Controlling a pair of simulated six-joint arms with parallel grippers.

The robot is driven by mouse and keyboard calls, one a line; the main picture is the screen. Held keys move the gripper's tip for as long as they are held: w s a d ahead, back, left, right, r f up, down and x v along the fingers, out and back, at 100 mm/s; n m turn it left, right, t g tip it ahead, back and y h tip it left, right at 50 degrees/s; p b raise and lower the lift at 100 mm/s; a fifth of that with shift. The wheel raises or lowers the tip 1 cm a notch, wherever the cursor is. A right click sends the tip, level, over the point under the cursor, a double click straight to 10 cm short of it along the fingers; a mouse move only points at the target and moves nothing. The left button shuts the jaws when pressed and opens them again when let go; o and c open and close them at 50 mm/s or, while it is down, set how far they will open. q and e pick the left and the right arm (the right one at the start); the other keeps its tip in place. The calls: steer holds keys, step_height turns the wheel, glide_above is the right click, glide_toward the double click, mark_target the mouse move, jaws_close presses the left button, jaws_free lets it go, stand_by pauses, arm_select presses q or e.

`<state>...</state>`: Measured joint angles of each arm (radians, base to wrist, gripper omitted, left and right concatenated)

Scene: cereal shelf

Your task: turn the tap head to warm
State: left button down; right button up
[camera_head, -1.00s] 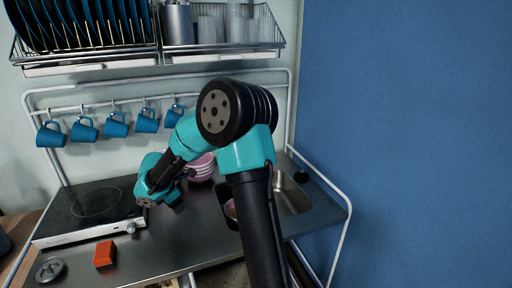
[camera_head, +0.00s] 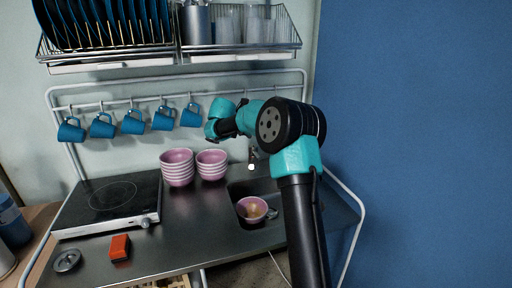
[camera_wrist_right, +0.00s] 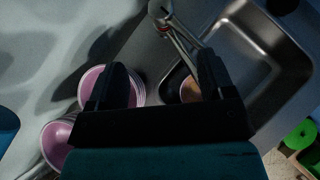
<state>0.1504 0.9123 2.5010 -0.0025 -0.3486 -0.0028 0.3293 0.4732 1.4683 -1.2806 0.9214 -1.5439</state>
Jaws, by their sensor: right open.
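The tap (camera_wrist_right: 160,12) shows at the top of the right wrist view, a metal body with a small red mark and a thin spout slanting down toward the sink. In the head view only a small part of the tap (camera_head: 252,156) shows, below my right forearm. My right gripper (camera_wrist_right: 161,60) is open and empty, with its two black fingers spread and pointing toward the tap. The tap head lies beyond the fingertips, apart from them. In the head view the right fingers cannot be made out at the arm's end. My left gripper is not in view.
The sink (camera_wrist_right: 262,52) holds a pink bowl (camera_head: 252,208). Two stacks of pink bowls (camera_head: 177,168) stand left of it. Blue mugs (camera_head: 132,123) hang behind under a dish rack (camera_head: 110,61). A hob (camera_head: 110,198) and orange sponge (camera_head: 119,247) are at left.

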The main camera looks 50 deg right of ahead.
mark_target(253, 145)
steer(key=x, duration=1.7)
steer(key=shift+d+f, duration=0.15)
steer(key=shift+c, duration=0.2)
